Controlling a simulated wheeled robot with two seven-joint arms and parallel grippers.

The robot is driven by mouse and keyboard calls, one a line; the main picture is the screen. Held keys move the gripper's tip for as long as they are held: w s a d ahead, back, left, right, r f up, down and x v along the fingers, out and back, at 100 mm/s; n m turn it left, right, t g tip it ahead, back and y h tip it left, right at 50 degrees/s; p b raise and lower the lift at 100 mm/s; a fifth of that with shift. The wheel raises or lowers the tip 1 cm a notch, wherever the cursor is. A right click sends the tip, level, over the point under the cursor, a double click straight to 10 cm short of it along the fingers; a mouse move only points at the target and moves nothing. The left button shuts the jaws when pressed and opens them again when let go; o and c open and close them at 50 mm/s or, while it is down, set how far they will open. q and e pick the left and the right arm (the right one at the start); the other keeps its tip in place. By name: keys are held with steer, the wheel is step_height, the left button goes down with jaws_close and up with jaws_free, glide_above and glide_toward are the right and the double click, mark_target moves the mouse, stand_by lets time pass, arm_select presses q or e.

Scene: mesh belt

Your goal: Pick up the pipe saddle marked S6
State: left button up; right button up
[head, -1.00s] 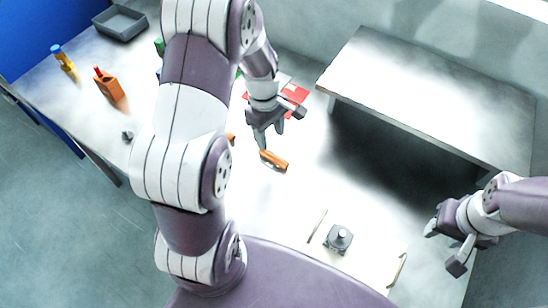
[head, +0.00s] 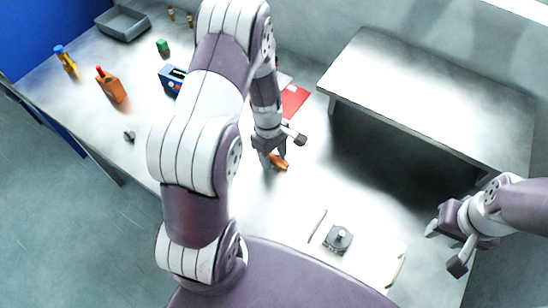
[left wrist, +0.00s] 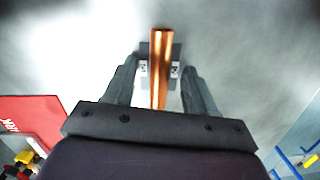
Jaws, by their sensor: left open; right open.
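An orange-copper piece (head: 280,163) lies on the light table at my left gripper; I cannot read an S6 mark on it. My left gripper (head: 267,160) points down at the piece, its fingers covering part of it. In the left wrist view the copper piece (left wrist: 161,55) is a long narrow shape running between the two fingers of the open gripper (left wrist: 160,80). Whether the fingers touch it is unclear. My right gripper (head: 446,250) is open and empty at the right, away from the piece.
A red sheet (head: 293,101) lies behind my left gripper. A grey-black device (head: 338,239) sits on a tray near the front. A raised shelf (head: 430,90) stands at the back right. An orange bottle (head: 111,86), a blue box (head: 172,79) and a grey bin (head: 123,22) are at left.

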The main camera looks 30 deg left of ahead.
arm_select(q)
steer(key=shift+f, duration=0.15)
steer(key=c, duration=0.9)
steer(key=shift+o, duration=0.2)
